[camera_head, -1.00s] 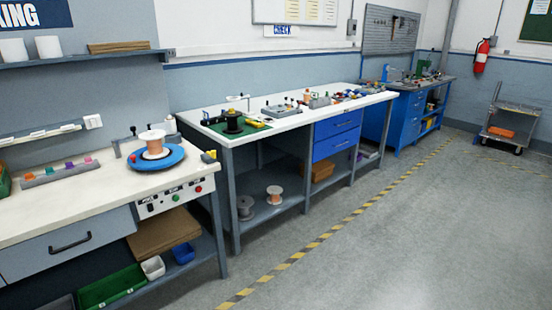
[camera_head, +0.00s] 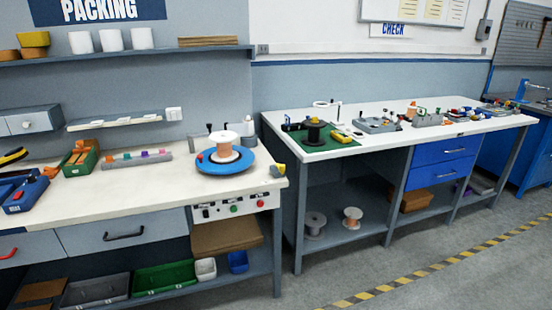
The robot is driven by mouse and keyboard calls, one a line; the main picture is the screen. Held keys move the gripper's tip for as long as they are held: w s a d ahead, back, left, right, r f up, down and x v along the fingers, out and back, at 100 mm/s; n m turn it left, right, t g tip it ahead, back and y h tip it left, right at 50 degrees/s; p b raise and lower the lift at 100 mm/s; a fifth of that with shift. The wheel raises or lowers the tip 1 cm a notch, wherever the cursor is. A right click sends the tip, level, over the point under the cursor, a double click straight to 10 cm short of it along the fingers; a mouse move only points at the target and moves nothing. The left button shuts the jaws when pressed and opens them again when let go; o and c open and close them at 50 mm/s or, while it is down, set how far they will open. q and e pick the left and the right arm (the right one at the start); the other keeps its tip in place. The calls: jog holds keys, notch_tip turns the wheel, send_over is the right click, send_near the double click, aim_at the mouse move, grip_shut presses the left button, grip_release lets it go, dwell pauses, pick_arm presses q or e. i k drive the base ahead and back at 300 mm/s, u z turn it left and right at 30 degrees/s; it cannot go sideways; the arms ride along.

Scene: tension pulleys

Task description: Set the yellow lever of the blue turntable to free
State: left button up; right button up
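The blue turntable (camera_head: 226,161) sits on the right end of the packing bench, with a copper-and-white spool (camera_head: 222,148) standing on it. A small yellow part (camera_head: 279,168) shows at the bench's right front corner, beside the turntable. It may be the yellow lever, but its setting is too small to tell. A control panel (camera_head: 236,205) with red and green buttons is on the bench front below. Neither of my grippers shows in the head view.
The packing bench top (camera_head: 130,191) is clear in front of the turntable. A rack of coloured pieces (camera_head: 137,159) stands left of it. A gap separates this bench from the white check bench (camera_head: 385,148). Open floor (camera_head: 440,240) lies in front.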

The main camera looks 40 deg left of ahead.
aim_at(281, 167)
jog(key=u, duration=0.5)
jog(key=i, duration=0.9)
jog(key=u, duration=0.8)
